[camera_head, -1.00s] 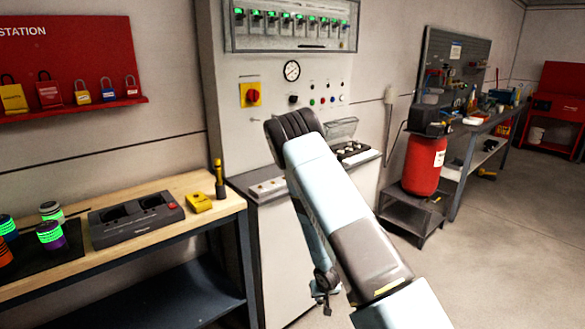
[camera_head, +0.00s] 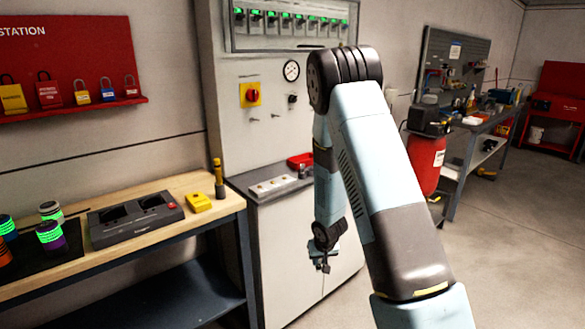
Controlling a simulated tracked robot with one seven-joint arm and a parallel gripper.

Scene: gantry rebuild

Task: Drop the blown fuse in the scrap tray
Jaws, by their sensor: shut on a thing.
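My gripper (camera_head: 325,266) hangs pointing down in front of the grey cabinet, below its top ledge. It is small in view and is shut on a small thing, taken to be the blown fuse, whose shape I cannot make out. A red tray-like thing (camera_head: 300,160) sits at the back of the cabinet's ledge, up and left of my gripper and partly hidden by my arm. I cannot tell whether it is the scrap tray. A pale block with several round spots (camera_head: 272,186) lies on the ledge in front of it.
My raised arm hides the ledge's right part. A wooden workbench (camera_head: 150,190) at left holds a dark charger (camera_head: 135,220), a yellow device (camera_head: 198,202) and a torch (camera_head: 218,180). A red cylinder (camera_head: 427,165) stands right of my arm. The floor at right is clear.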

